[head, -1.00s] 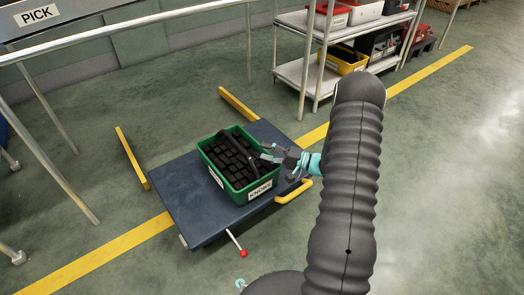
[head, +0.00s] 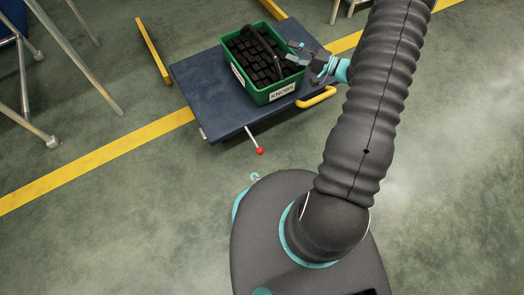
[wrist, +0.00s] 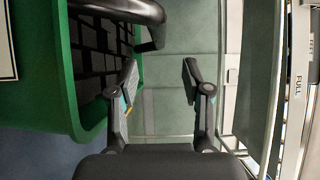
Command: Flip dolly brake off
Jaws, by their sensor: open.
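The dolly is a low dark blue platform (head: 205,95) on the floor, with a yellow handle (head: 318,97) at its right edge. A thin lever with a red knob (head: 260,151) sticks out from its front side; it looks like the brake, and its setting cannot be told. A green bin labelled KNOBS (head: 283,93) stands on the dolly, full of dark blocks. My gripper (head: 303,54) is open at the bin's upper right, away from the red knob. In the wrist view my gripper (wrist: 160,75) is empty, its left finger beside the green bin's wall (wrist: 65,70). The lever is not seen there.
Yellow bars (head: 153,52) lie left of and behind the dolly. Metal legs (head: 75,55) stand at the far left. A yellow floor line (head: 95,160) runs beneath the dolly. The floor in front of the dolly, left of my base, is clear.

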